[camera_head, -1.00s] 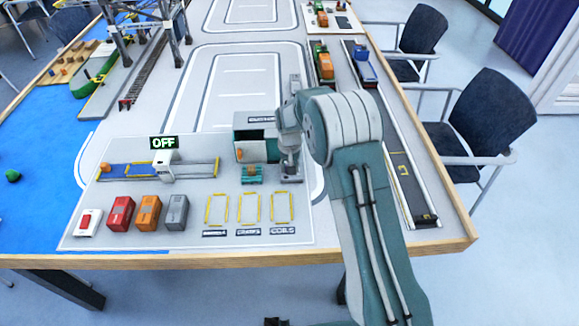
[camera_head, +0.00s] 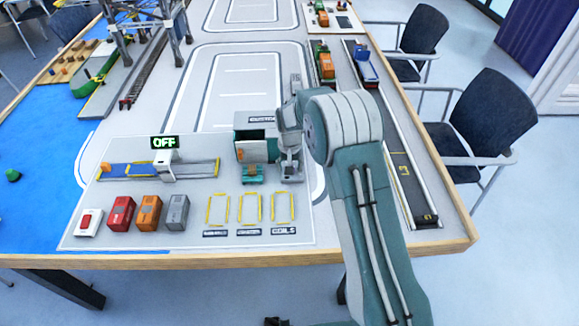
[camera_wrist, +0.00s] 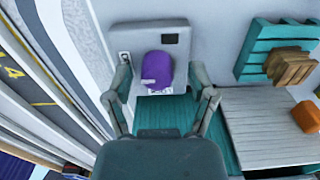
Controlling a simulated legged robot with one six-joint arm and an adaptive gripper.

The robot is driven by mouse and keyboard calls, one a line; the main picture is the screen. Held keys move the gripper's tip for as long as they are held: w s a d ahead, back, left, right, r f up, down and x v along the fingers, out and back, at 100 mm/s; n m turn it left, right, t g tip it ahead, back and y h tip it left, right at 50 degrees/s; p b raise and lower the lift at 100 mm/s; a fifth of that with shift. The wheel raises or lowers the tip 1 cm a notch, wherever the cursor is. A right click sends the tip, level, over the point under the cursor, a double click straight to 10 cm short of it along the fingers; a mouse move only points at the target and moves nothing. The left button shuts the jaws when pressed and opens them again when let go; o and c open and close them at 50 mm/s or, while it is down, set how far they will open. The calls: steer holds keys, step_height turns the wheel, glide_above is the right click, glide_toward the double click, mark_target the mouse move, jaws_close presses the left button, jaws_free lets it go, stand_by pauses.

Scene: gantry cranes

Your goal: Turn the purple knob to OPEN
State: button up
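The purple knob (camera_wrist: 156,69) sits on a grey panel (camera_wrist: 181,25) in the wrist view. A small dark rectangle and a pale, unreadable label are on the panel. My gripper (camera_wrist: 161,82) is open, with one finger to the left and one to the right of the knob. Both fingers look apart from it. In the head view my gripper (camera_head: 290,150) is over the panel (camera_head: 291,175) at the right end of the board, beside a teal-and-white container (camera_head: 253,122). The knob is hidden there.
A teal pallet (camera_wrist: 262,48) with brown planks lies right of the panel, and an orange block (camera_wrist: 306,115) is below it. In the head view, red (camera_head: 121,211), orange (camera_head: 148,212) and grey (camera_head: 176,212) containers stand at the front left.

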steer(key=shift+r, duration=0.1)
step_height(320, 180, up, 12)
stand_by(0.5)
steer(key=s+d+r+t, duration=0.1)
steer(key=s+d+r, duration=0.3)
steer(key=s+r, duration=0.35)
steer(key=s+d+r+t, duration=0.2)
steer(key=s+d+r, duration=0.2)
steer(key=s+r, duration=0.4)
steer(key=s+d+r+t, duration=0.1)
steer(key=s+d, duration=0.1)
steer(key=s, duration=0.7)
steer(key=s+d+r+t, duration=0.1)
steer(key=s+d, duration=0.1)
steer(key=s, duration=0.8)
steer(key=shift+s+d+r+t, duration=0.15)
steer(key=shift+s+t, duration=0.1)
steer(key=shift+t, duration=0.05)
